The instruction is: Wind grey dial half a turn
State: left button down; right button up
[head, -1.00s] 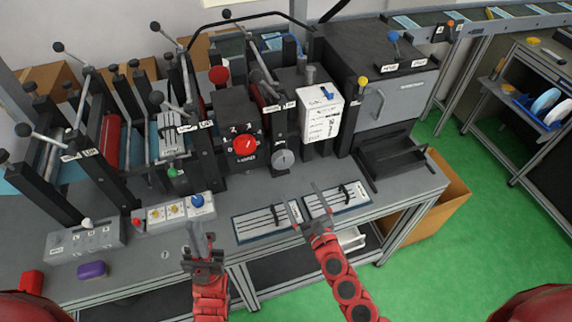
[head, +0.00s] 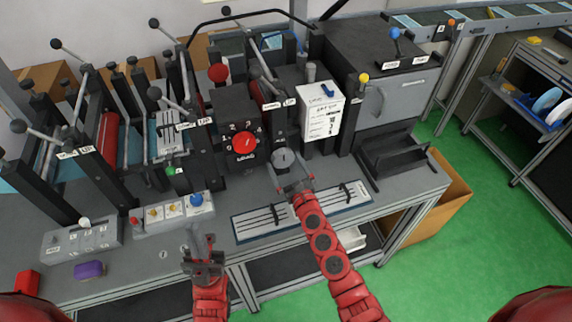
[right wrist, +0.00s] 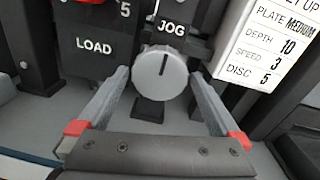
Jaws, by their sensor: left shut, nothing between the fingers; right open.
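The grey dial (head: 283,158) sits on the front of the machine, below and right of the red dial. In the right wrist view the grey dial (right wrist: 162,72) is round with a dark mark pointing straight up, under a JOG label. My right gripper (head: 291,177) is open, its fingers reaching toward the grey dial. In the right wrist view its fingertips (right wrist: 160,78) stand to the left and right of the dial, and I cannot tell whether they touch it. My left gripper (head: 200,240) is shut and empty above the bench's front edge.
A red dial (head: 245,143) is left of the grey dial. A white set-up card (head: 320,112) stands to the right. A slotted plate (head: 255,226) lies on the bench below my right gripper. A button box (head: 172,210) is at left.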

jog(key=c, duration=1.2)
jog(key=shift+o, duration=0.2)
jog(key=shift+m, duration=0.5)
jog(key=shift+a+m+b, duration=0.15)
jog(key=shift+m+b, duration=0.15)
jog(key=shift+m, duration=0.2)
jog(key=m, duration=0.2)
jog(key=shift+f+m+b, duration=0.1)
jog(key=shift+m+b, duration=0.3)
jog(key=m+b, duration=0.1)
jog(key=m, duration=0.4)
jog(key=shift+m+b, duration=0.3)
jog(key=shift+b, duration=0.1)
jog(key=m+b, duration=0.1)
jog(key=m, duration=0.3)
jog(key=shift+m+t, duration=0.3)
jog(key=shift+t, duration=0.1)
jog(key=shift+m+h+b, duration=0.3)
jog(key=shift+m+b, duration=0.6)
jog(key=shift+m, duration=1.8)
